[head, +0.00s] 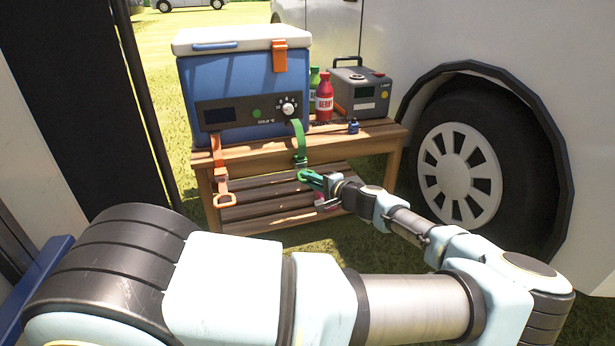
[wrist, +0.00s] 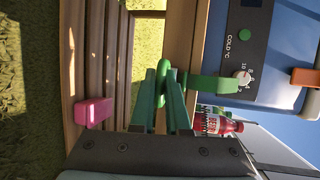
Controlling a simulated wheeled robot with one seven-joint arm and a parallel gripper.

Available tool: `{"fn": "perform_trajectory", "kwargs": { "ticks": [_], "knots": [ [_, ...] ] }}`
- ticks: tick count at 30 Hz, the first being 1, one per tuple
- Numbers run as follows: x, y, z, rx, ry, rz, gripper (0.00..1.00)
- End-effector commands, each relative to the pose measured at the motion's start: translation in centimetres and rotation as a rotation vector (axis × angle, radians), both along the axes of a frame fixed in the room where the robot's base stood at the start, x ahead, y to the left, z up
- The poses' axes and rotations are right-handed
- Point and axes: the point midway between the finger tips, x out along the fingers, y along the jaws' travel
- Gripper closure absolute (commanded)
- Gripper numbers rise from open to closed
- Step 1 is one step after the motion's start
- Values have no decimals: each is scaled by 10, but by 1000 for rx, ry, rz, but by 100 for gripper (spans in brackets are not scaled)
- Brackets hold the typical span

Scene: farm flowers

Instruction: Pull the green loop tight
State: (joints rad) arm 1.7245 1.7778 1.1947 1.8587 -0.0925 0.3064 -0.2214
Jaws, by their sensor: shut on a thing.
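The green strap (head: 299,138) hangs down the front right of the blue cooler (head: 238,88), past the bench's front edge. Its green loop (wrist: 169,88) is at the strap's lower end, between my fingers in the wrist view. My gripper (head: 318,181) comes in from the right, just in front of the bench, and is shut on the loop. In the wrist view the strap (wrist: 212,84) runs from the loop toward the cooler's panel. My fingers hide part of the loop.
An orange strap with a loop (head: 224,199) hangs at the left. Red (head: 324,97) and green bottles, a small blue bottle (head: 353,126) and a grey box (head: 358,93) stand on the wooden bench (head: 345,146). A pink block (wrist: 94,111) is low down. A vehicle wheel (head: 459,174) is right.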

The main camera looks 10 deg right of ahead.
Motion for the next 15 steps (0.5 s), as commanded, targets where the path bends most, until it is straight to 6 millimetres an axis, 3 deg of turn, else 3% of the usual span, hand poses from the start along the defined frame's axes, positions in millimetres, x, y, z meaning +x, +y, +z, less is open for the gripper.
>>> {"fn": "perform_trajectory", "kwargs": {
  "ticks": [6, 15],
  "knots": [
    [-42, 2, 2, 8, 2, 14, 100],
    [-51, 1, -2, 6, 2, 16, 100]
  ]
}}
